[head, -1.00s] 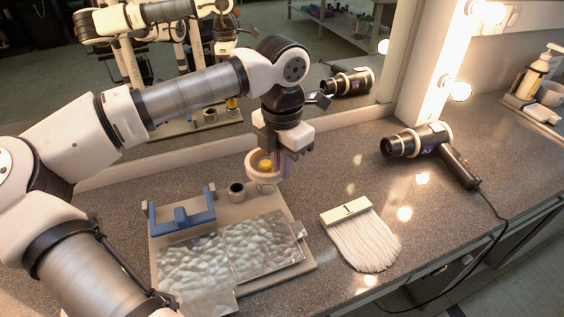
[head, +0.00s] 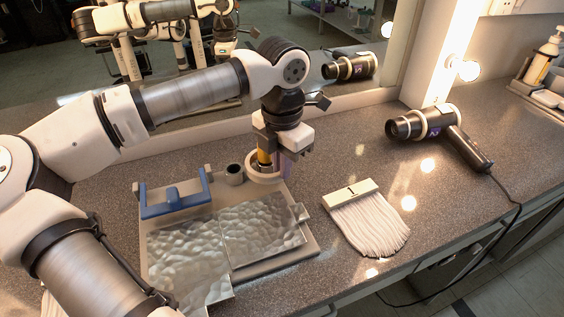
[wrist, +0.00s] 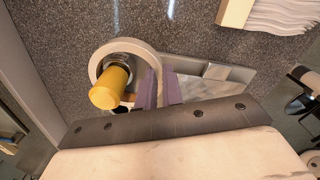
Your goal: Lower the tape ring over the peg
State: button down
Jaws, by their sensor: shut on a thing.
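The pale tape ring (head: 252,174) is around the yellow peg (head: 264,157) at the back right of the grey board. The peg's upper part stands out above the ring. In the wrist view, the ring (wrist: 97,58) circles the peg (wrist: 110,88) and its grey collar, with the peg off the ring's middle. My gripper (head: 284,168) is shut on the ring's right side; its purple fingers also show in the wrist view (wrist: 160,88). I cannot tell whether the ring rests on the board or touches the peg.
On the board (head: 306,250) are a blue bracket (head: 178,197), a short dark-mouthed cylinder (head: 234,175) and rippled plates (head: 262,232). A white brush (head: 368,222) and a corded hair dryer (head: 425,124) lie to the right. A mirror stands behind.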

jog(key=shift+f+b, duration=1.05)
jog(key=shift+r, duration=0.1)
jog(key=c, duration=1.5)
grip_release()
